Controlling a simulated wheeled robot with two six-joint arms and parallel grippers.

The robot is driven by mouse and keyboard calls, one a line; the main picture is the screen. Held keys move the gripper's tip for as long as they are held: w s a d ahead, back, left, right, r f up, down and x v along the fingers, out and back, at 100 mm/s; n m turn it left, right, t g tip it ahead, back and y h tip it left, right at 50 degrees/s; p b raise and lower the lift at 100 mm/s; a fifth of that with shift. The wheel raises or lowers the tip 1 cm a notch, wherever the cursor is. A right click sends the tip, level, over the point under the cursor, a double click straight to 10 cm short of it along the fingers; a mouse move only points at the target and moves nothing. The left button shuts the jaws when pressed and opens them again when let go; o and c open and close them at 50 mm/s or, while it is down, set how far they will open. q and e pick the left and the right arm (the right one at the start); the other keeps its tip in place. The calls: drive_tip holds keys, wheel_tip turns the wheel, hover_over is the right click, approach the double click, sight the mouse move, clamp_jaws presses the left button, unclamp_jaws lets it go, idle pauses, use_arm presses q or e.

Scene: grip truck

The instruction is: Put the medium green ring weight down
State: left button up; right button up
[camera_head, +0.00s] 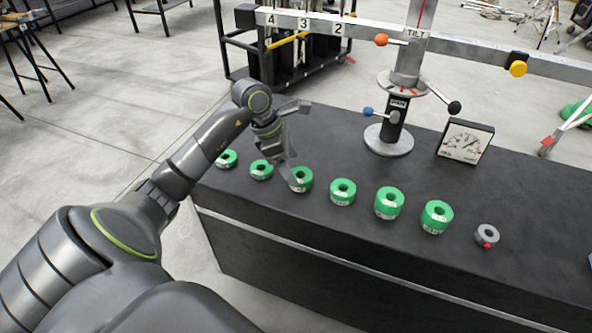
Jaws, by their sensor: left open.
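Several green ring weights stand in a row on the dark bench top (520,185), growing larger toward the right. The third ring from the left (303,182), of middling size, rests on the bench. My left gripper (300,146) is open, with its jaws spread wide. Its lower finger reaches down in front of the left side of that third ring, and I cannot tell whether they touch. The other finger points right, above the bench, with nothing held. My right gripper does not show.
More green rings flank it, nearest the second (261,170) and fourth (342,192). A grey ring (487,234) with a red knob lies at the right. A balance post (389,139) and dial gauge (465,142) stand behind. A numbered beam (350,26) crosses above.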

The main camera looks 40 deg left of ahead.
use_arm(q)
drive_tip(key=v, duration=0.8)
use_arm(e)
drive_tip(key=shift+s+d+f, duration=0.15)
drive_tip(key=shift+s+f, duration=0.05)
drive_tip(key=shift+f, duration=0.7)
use_arm(q)
drive_tip(key=shift+d, duration=0.15)
